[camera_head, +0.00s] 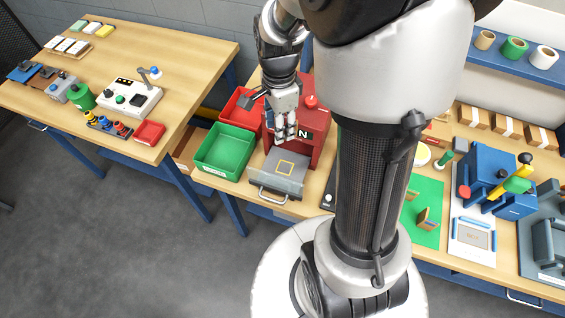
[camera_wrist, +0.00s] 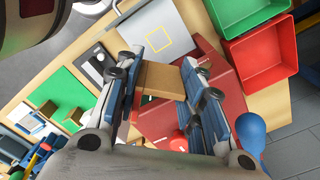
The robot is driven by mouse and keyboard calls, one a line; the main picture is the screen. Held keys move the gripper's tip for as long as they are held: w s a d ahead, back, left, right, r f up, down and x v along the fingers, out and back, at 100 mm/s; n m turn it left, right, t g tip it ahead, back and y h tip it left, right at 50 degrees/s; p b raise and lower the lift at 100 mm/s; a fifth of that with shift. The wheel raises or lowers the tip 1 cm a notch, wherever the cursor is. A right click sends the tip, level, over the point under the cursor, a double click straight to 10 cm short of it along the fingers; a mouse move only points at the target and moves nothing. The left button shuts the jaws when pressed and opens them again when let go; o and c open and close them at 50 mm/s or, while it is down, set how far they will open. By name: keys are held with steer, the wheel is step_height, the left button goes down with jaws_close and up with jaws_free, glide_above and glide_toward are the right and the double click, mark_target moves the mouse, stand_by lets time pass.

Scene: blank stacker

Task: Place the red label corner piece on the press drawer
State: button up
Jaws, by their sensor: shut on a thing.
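My gripper (camera_head: 286,134) hangs in front of the red press (camera_head: 312,149), above and behind the press drawer (camera_head: 270,177). The drawer is a grey plate, pulled out, with a yellow square outline (camera_head: 285,168) on its top and nothing on it. In the wrist view my gripper (camera_wrist: 160,70) is shut on a tan-brown corner piece (camera_wrist: 160,81), held between both fingers. The drawer (camera_wrist: 183,18) lies beyond the fingertips in that view. The piece is hard to make out in the head view.
A green bin (camera_head: 204,163) and a red bin (camera_head: 230,116) stand close to the left of the press. A dark plate (camera_head: 328,192) lies right of the drawer. Farther right are a green mat (camera_head: 432,232) and a blue machine (camera_head: 488,165).

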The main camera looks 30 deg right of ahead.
mark_target(280, 169)
step_height(280, 169, down, 18)
steer(key=b, duration=0.4)
steer(key=shift+w+f, duration=0.1)
steer(key=shift+w, duration=0.05)
steer(key=shift+o, duration=1.3)
steer(key=shift+f, duration=0.15)
steer(key=o, duration=0.5)
steer(key=shift+c, duration=0.2)
